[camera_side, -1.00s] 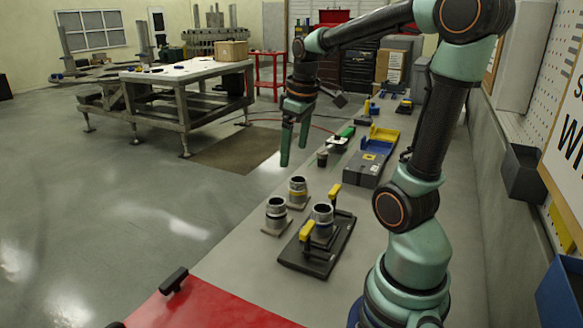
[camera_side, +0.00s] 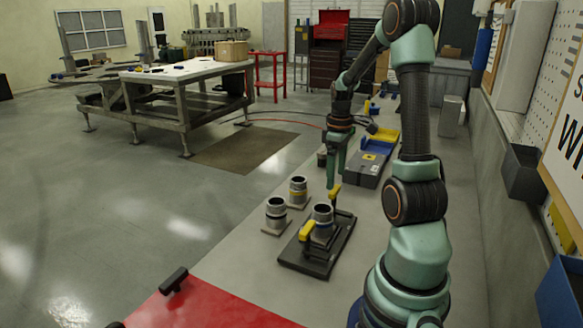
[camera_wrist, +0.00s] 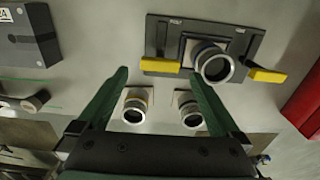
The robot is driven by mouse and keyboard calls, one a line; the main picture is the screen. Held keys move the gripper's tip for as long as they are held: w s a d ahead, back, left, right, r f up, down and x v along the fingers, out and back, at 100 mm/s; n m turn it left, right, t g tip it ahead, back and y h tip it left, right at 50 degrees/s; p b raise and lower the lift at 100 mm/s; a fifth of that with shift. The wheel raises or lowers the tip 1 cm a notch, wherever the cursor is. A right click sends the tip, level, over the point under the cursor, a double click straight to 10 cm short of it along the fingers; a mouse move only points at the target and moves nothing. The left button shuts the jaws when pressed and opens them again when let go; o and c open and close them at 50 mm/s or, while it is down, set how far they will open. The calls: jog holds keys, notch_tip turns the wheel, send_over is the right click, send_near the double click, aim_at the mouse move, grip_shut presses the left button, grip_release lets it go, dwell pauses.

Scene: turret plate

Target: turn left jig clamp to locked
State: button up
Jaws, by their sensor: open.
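A dark jig plate (camera_side: 318,262) (camera_wrist: 156,35) holds a metal cylinder (camera_side: 323,217) (camera_wrist: 214,64) between two yellow-handled clamps. The clamp at the left in the wrist view (camera_wrist: 160,66) is the far one in the side view (camera_side: 335,191). The other is the right clamp in the wrist view (camera_wrist: 266,75), near in the side view (camera_side: 306,231). Both handles lie roughly along the plate's long side in the wrist view. My gripper (camera_side: 335,176) (camera_wrist: 160,75) is open and empty, fingers pointing down, above the far clamp. I cannot make out contact or the plate's small labels.
Two loose cylinders on square bases (camera_side: 276,215) (camera_side: 298,190) stand beside the plate. A grey box (camera_side: 366,168) with blue and yellow bins lies beyond. A red mat (camera_side: 200,305) covers the near bench end. Bare bench lies between mat and plate.

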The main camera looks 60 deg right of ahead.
aim_at(335, 189)
jog(key=shift+f, duration=1.95)
jog(key=c, duration=1.3)
